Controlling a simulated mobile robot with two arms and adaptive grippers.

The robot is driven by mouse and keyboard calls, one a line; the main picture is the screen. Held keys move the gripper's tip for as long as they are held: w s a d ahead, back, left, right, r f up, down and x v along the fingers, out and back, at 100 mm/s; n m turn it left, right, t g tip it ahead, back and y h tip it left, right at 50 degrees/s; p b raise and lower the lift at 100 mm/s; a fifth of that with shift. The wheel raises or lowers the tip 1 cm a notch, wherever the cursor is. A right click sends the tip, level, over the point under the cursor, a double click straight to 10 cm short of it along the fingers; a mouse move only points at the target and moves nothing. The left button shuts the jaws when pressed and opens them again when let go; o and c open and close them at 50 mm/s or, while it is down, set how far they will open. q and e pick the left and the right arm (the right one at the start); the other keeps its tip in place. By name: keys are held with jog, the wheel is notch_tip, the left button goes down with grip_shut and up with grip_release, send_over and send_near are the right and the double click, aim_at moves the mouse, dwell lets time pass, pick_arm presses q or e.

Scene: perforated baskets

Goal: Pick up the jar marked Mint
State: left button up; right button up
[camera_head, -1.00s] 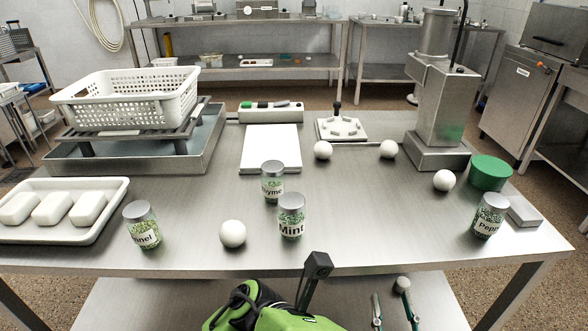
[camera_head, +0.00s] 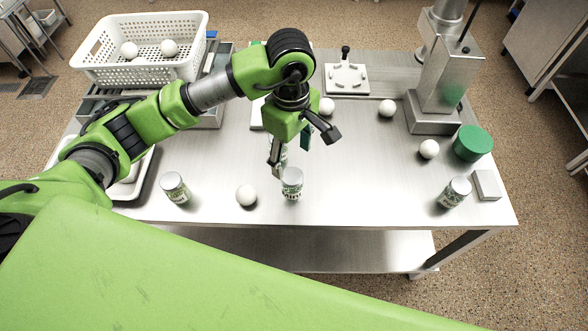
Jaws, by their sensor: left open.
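The jar marked Mint (camera_head: 291,186) stands upright near the front middle of the steel table. It has a grey lid, and its label is small and partly legible. My left gripper (camera_head: 303,153) is open and empty above and just behind it, its fingers pointing down and outward. One fingertip appears close to the jar's lid; I cannot tell whether they touch. My right gripper is not in view.
A white egg (camera_head: 246,195) and a tilted-looking jar (camera_head: 175,188) are left of Mint. Another jar (camera_head: 454,192) and a green round lid (camera_head: 472,144) are at right. A white perforated basket (camera_head: 142,74) holds two eggs at back left. The table between Mint and the right jar is clear.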

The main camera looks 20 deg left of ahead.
aim_at(292, 176)
pick_arm(q)
notch_tip(292, 176, down, 8)
jog(key=shift+p, duration=0.65)
jog(key=shift+s+f+p, duration=0.15)
jog(key=shift+f+p, duration=0.25)
jog(key=shift+f, duration=0.15)
notch_tip(292, 176, down, 4)
jog(key=shift+d+r+p, duration=0.1)
jog(key=shift+r+p, duration=0.1)
jog(key=shift+p, duration=0.5)
jog(key=shift+f, duration=0.4)
jog(key=c, duration=1.3)
